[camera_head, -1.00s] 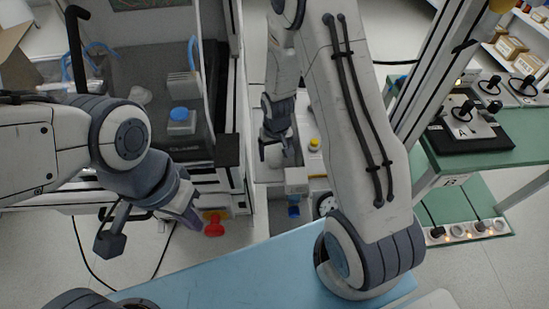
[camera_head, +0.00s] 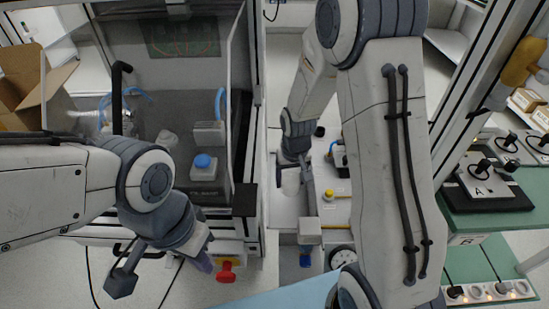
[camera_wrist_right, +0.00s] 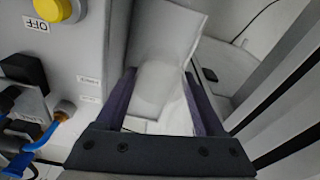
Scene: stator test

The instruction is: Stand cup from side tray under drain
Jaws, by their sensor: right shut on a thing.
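A white cup (camera_wrist_right: 155,88) is between the two dark fingers of my right gripper (camera_wrist_right: 160,95) in the right wrist view. In the head view my right gripper (camera_head: 293,178) points down and is shut on this cup (camera_head: 290,183) above a pale surface (camera_head: 283,215); I cannot tell whether the cup touches it. My left gripper (camera_head: 203,263) hangs at the lower left, and its finger opening is not clear. A red valve-like knob (camera_head: 226,271) and a blue fitting (camera_head: 305,260) show low in front; I cannot tell which is the drain.
A white unit with a yellow button (camera_head: 328,194) and a round gauge (camera_head: 342,258) stands right of the cup. In the wrist view its yellow OFF button (camera_wrist_right: 60,8) and blue hose (camera_wrist_right: 42,137) are close. A glass-walled cabinet (camera_head: 248,200) stands left.

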